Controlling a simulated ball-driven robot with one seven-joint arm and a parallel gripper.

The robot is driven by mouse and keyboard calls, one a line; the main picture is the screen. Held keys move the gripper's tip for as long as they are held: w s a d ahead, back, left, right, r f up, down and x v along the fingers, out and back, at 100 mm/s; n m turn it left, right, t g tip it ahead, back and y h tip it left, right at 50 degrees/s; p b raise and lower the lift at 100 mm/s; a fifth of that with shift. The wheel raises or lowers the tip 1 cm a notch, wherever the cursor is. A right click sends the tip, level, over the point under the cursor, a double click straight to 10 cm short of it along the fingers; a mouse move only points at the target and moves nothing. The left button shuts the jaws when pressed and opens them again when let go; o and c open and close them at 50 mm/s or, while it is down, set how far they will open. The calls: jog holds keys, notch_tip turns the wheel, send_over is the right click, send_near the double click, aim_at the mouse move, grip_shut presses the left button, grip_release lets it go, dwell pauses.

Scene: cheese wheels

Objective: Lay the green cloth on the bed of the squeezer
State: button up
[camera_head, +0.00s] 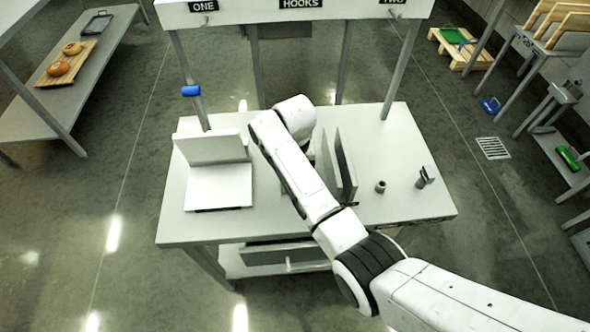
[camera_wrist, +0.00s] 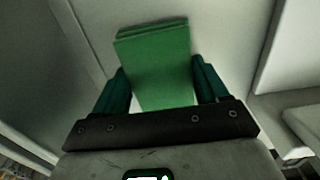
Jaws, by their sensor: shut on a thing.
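The green cloth (camera_wrist: 155,65), a folded flat block, is between the fingers of my gripper (camera_wrist: 161,70) in the wrist view. The gripper is shut on it, and the cloth reaches past the fingertips. In the head view my arm hides the gripper and the cloth, above the middle of the white table. A white flat plate with a raised upright panel behind it, which looks like the squeezer (camera_head: 219,188), stands on the table's left side. Its flat bed looks bare. The cloth is apart from this bed, off to its right.
The white table (camera_head: 400,205) also holds upright grey plates (camera_head: 345,170), a small dark cup (camera_head: 380,187) and a small fitting (camera_head: 424,177). Posts and an overhead sign board (camera_head: 300,12) stand at its back. A left-hand bench (camera_head: 60,100) bears orange wheels on a board.

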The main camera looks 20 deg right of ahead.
jog(key=shift+f, duration=0.1)
jog(key=o, duration=1)
jog(key=shift+o, duration=0.2)
